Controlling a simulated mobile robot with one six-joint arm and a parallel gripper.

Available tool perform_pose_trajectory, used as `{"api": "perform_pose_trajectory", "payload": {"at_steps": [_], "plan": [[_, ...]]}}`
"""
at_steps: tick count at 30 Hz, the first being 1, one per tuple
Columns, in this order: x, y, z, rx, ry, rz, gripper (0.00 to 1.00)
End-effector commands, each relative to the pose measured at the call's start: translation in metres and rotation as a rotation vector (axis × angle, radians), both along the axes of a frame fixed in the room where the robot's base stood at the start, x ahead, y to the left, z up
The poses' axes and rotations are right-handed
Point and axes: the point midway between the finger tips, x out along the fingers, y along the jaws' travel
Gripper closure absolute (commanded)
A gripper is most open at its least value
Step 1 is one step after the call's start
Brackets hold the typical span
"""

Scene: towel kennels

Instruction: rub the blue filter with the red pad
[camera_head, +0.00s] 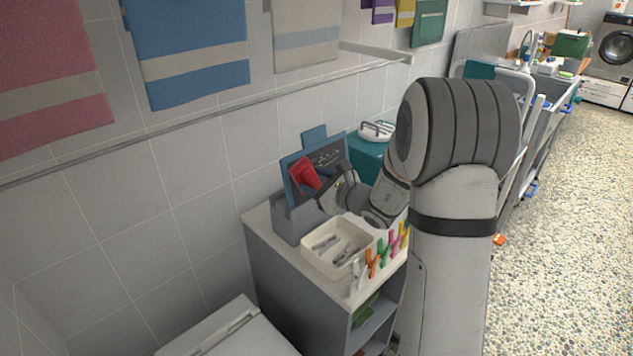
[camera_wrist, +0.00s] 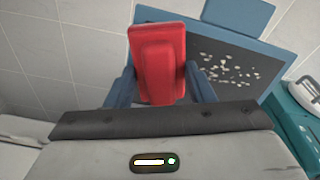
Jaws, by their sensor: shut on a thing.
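The blue filter (camera_head: 329,157) stands upright, leaning slightly back, in a grey holder (camera_head: 291,219) on the cabinet. Its dark face carries a patch of pale flecks, clear in the wrist view (camera_wrist: 243,72). The red pad (camera_head: 305,172) is in front of the filter's left part. In the wrist view the red pad (camera_wrist: 158,60) is held between the fingers of my gripper (camera_wrist: 160,88). My gripper is shut on the pad. I cannot tell whether the pad touches the filter's face. The pad covers part of the filter's left side.
A cream tray (camera_head: 364,236) with grey tools and a row of coloured clips (camera_head: 385,252) lie in front on the cabinet top (camera_head: 262,216). A teal box (camera_head: 365,158) with a white brush stands right of the filter. Towels (camera_head: 190,50) hang on the tiled wall.

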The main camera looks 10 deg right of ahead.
Motion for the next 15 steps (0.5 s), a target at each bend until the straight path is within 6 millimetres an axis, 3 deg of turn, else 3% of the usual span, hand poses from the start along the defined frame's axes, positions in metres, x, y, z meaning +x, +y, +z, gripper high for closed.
{"api": "perform_pose_trajectory", "payload": {"at_steps": [15], "plan": [[0.0028, 0.0018, -0.0011, 0.0, 0.0, 0.0, 0.7]]}}
